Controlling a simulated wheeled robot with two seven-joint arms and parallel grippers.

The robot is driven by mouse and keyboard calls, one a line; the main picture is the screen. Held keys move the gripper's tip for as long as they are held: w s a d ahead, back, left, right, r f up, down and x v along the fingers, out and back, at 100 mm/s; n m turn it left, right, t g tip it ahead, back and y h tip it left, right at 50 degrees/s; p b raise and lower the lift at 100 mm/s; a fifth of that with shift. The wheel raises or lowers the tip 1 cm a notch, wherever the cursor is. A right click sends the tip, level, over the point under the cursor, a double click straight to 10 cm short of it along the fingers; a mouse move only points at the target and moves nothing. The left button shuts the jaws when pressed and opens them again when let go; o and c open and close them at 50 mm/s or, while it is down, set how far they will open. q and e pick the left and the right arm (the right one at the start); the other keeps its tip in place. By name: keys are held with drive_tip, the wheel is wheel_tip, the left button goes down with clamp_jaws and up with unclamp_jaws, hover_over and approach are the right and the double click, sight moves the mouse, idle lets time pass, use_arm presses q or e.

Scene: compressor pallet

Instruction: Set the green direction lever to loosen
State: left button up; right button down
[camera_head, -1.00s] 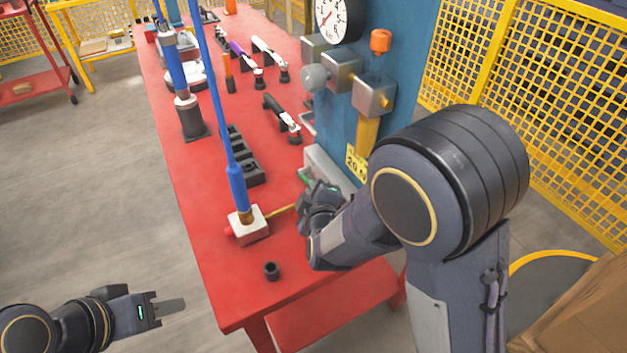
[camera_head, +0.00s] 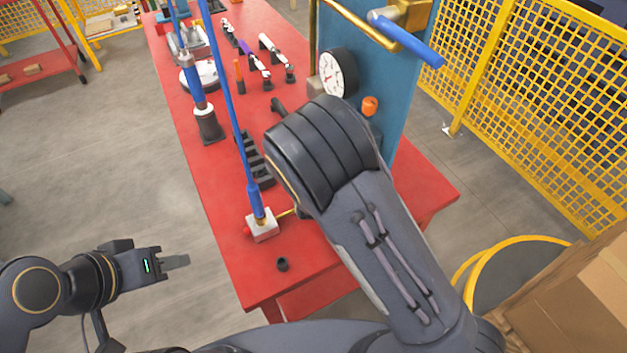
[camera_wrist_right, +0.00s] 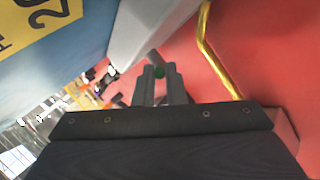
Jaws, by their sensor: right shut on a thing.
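The green direction lever (camera_wrist_right: 159,72) shows in the right wrist view as a small green patch between the fingertips. My right gripper (camera_wrist_right: 161,86) is shut on it, beside a light grey housing (camera_wrist_right: 150,30). Most of the lever is hidden by the fingers, and I cannot read which setting it is at. In the head view my own right arm hides the right gripper, the lever and the housing. My left gripper (camera_head: 176,261) hangs empty over the floor, left of the red table (camera_head: 225,225). It is seen edge-on, so its opening is unclear.
A blue panel with a round gauge (camera_head: 338,73) stands on the table. A white block with a blue rod (camera_head: 262,226) and a small black cup (camera_head: 282,265) are near the front. A brass pipe (camera_wrist_right: 213,55) runs beside the right gripper. Yellow mesh fencing (camera_head: 545,110) is at right.

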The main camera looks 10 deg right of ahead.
idle(0.3)
drive_tip(key=c, duration=1.5)
unclamp_jaws()
drive_tip(key=v, duration=0.7)
drive_tip(key=shift+s+r, duration=0.3)
drive_tip(key=shift+a, duration=0.1)
